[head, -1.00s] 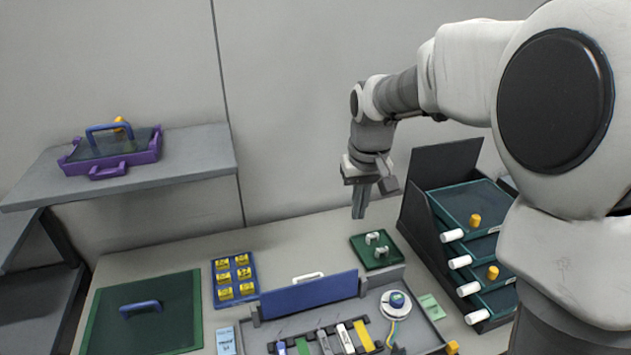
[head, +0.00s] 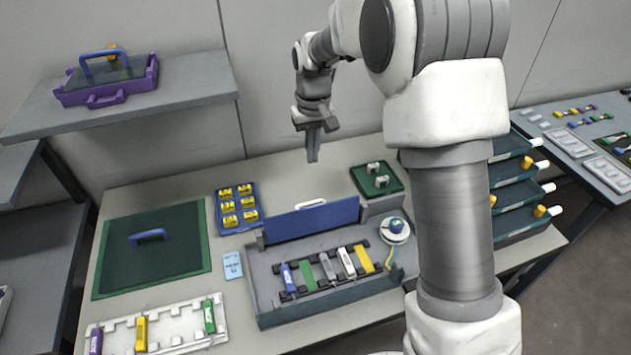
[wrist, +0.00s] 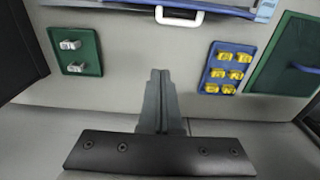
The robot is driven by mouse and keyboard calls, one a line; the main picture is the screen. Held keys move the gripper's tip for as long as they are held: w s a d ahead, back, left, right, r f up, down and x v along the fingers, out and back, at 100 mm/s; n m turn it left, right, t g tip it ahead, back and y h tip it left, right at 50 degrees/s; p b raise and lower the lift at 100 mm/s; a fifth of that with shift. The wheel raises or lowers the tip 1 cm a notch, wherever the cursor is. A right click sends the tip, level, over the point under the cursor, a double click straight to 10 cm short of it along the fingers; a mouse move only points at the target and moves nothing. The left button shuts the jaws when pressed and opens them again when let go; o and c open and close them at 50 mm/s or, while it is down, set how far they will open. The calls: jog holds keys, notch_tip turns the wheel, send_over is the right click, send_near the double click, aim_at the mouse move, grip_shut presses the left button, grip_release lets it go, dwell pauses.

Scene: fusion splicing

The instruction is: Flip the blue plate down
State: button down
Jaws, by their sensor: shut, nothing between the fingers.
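The blue plate (head: 311,220) stands upright along the back edge of a grey tray (head: 268,312). A white handle (head: 311,204) is at its top edge. In the wrist view, the white handle (wrist: 180,17) and part of the blue plate (wrist: 225,8) show at the top edge; the rest is cut off. My gripper (head: 313,158) is shut and empty. It points down behind and above the plate, apart from it. Its closed fingers (wrist: 160,75) are below the handle in the wrist view, with a clear gap between them.
Several coloured blocks lie in the grey tray, with a round white device (head: 395,228) at its right. A blue holder of yellow pieces (head: 220,219) and a green tray (head: 396,188) flank the plate's back. A dark green board (head: 120,270) lies left. Bare table lies behind the plate.

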aim_at(312, 216)
jog(key=s+d+f, duration=0.1)
jog(key=s+f, duration=0.2)
jog(key=f, duration=0.5)
jog(key=shift+f+b, duration=0.35)
jog(key=shift+s, duration=0.15)
jog(key=shift+s+r+t+b, duration=0.1)
jog(key=shift+s+t+b, duration=0.15)
jog(key=shift+b, duration=0.35)
